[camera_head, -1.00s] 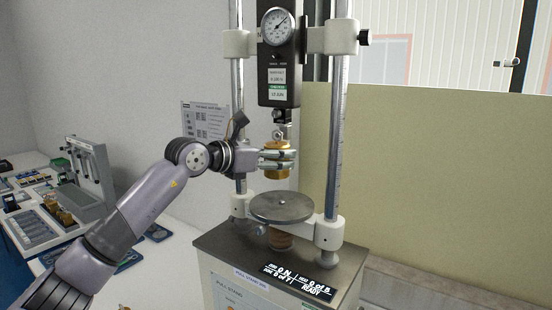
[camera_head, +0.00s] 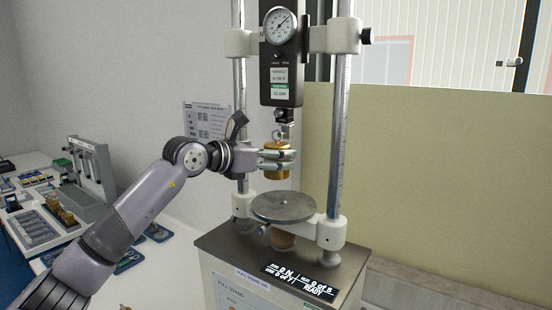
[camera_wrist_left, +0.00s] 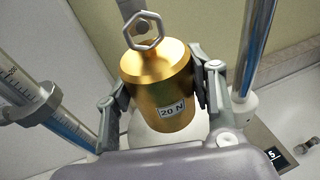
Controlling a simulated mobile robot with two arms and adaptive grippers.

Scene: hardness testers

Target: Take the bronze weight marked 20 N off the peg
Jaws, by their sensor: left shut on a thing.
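The bronze weight marked 20 N (camera_head: 278,175) is upright between the fingers of my left gripper (camera_head: 279,156), below the gauge's hook (camera_head: 283,117) and above the round plate (camera_head: 283,206). In the left wrist view the weight (camera_wrist_left: 157,75) shows its 20 N label and a hexagonal ring (camera_wrist_left: 143,29) on top. My left gripper (camera_wrist_left: 160,98) has a finger on each side of it. A grey hook end shows at the ring; I cannot tell whether it passes through. My right gripper is not in view.
The pull stand's two steel posts (camera_head: 341,130) rise on either side of the weight, close to my left gripper. The black gauge (camera_head: 281,60) hangs above. A grey bench device (camera_head: 92,175) and trays stand at left. Free space lies between weight and plate.

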